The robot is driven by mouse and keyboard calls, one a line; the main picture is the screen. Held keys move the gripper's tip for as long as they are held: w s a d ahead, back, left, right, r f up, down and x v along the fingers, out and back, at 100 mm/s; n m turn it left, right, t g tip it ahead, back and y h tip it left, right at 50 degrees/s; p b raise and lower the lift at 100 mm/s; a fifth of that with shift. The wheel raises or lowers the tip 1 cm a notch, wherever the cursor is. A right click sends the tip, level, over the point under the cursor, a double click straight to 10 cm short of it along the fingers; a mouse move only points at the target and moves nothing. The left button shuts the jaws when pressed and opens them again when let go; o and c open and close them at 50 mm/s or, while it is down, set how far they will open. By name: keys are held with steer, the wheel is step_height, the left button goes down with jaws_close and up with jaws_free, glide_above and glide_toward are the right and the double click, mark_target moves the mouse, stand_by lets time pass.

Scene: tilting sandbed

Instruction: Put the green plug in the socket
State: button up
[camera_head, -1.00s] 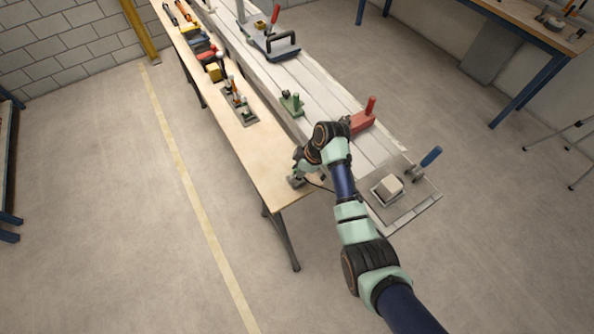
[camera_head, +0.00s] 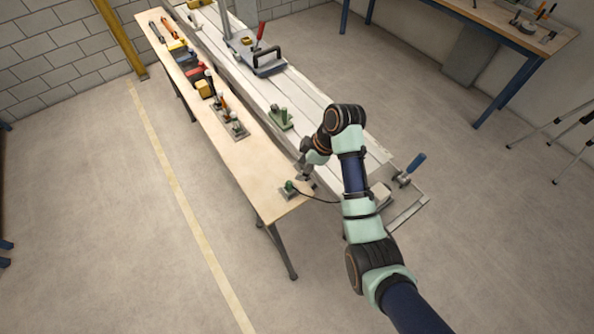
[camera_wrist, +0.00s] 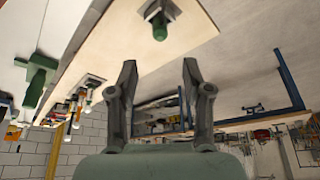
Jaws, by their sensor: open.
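The green plug (camera_head: 289,186) stands upright on a small grey plate (camera_head: 296,194) at the near end of the wooden bench. A black cable runs from it to the right. In the wrist view the plug (camera_wrist: 160,27) is at the top, on its plate, and I cannot tell whether it is fully seated in a socket. My gripper (camera_head: 303,174) is just above and beyond the plug, apart from it. In the wrist view its fingers (camera_wrist: 162,80) are spread with nothing between them.
A rack of upright handled tools (camera_head: 230,122) stands farther along the bench (camera_head: 255,165). The white sandbed (camera_head: 315,115) runs alongside, carrying a green clamp-like block (camera_head: 281,117) and a black-handled plate (camera_head: 262,66). A blue-handled lever (camera_head: 410,168) is at its near end.

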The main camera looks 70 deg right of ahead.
steer(key=shift+r, duration=0.15)
stand_by(0.3)
steer(key=w+a+r+t+h, duration=0.1)
steer(key=w+a+r+h, duration=0.1)
steer(key=w+a, duration=1)
steer(key=w+a+r+m+t, duration=0.1)
steer(key=w+a+r+t, duration=0.15)
steer(key=a, duration=0.65)
steer(key=w+a+r+t, duration=0.1)
steer(key=a+r, duration=0.3)
steer(key=a, duration=0.5)
steer(key=s+a+r+t, duration=0.2)
steer(key=a+r, duration=0.1)
steer(key=a, duration=0.3)
steer(key=s+a+r+m+t+y, duration=0.1)
steer(key=s+a+r+t, duration=0.1)
steer(key=a+r, duration=0.2)
steer(key=a, duration=0.3)
steer(key=shift+r, duration=0.3)
step_height(320, 180, up, 26)
steer(key=p, duration=2.6)
steer(key=shift+r, duration=0.15)
steer(key=shift+d, duration=0.1)
